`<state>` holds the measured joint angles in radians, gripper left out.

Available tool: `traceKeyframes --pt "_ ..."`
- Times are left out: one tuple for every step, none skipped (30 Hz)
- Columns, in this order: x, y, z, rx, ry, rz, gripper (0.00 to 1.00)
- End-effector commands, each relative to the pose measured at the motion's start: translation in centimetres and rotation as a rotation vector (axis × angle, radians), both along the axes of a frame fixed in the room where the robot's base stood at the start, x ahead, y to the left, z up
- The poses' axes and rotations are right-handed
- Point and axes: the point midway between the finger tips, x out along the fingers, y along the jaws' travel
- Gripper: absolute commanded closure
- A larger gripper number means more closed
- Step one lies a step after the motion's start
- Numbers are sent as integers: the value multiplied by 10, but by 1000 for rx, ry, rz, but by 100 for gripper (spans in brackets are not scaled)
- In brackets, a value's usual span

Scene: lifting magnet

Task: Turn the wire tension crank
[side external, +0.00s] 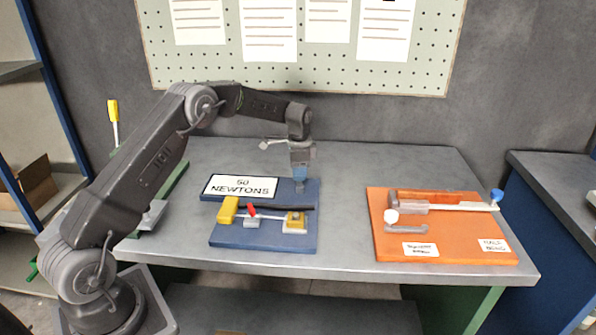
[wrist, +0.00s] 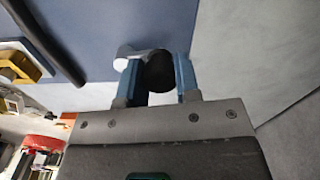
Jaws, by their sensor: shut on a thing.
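The blue board (side external: 262,240) lies on the table and carries a "50 NEWTONS" sign (side external: 241,186), a yellow block (side external: 228,209), a small red piece (side external: 252,210) and a dark rod (side external: 285,206). My gripper (side external: 299,184) points down at the board's back right corner. In the wrist view my gripper (wrist: 156,80) is shut on the crank's dark round knob (wrist: 158,72), one blue finger on each side. A pale crank arm (wrist: 136,54) runs left from the knob to a light round end. In the side view the crank is mostly hidden by the fingers.
An orange board (side external: 440,228) with a grey lever, a white knob and a blue knob (side external: 497,194) lies to the right. Bare grey table (side external: 345,210) separates the boards. A pegboard (side external: 300,75) with papers hangs behind. A yellow-handled tool (side external: 113,115) stands at the left.

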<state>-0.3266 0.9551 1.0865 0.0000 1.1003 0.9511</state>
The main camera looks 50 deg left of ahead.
Motion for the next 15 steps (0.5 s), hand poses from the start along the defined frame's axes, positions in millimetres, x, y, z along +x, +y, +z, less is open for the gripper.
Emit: traceKeyframes --pt "1 0 1 0 -3 -4 94" --pt "1 0 1 0 -3 -5 94" --pt "1 0 1 0 -3 -5 94" --pt "1 0 1 0 -3 -6 94" --pt "1 0 1 0 -3 -6 94" --pt "1 0 1 0 -3 -6 94" --pt "1 0 1 0 -3 -5 94" --pt "1 0 1 0 -3 -5 94" --pt "1 0 1 0 -3 -5 94" --pt "1 0 1 0 -3 -5 94" --pt "1 0 1 0 -3 -5 94" --pt "1 0 1 0 -3 -5 69" --pt "1 0 1 0 -3 -5 66" --pt "1 0 1 0 -3 -4 63" --pt "1 0 1 0 -3 -4 59"
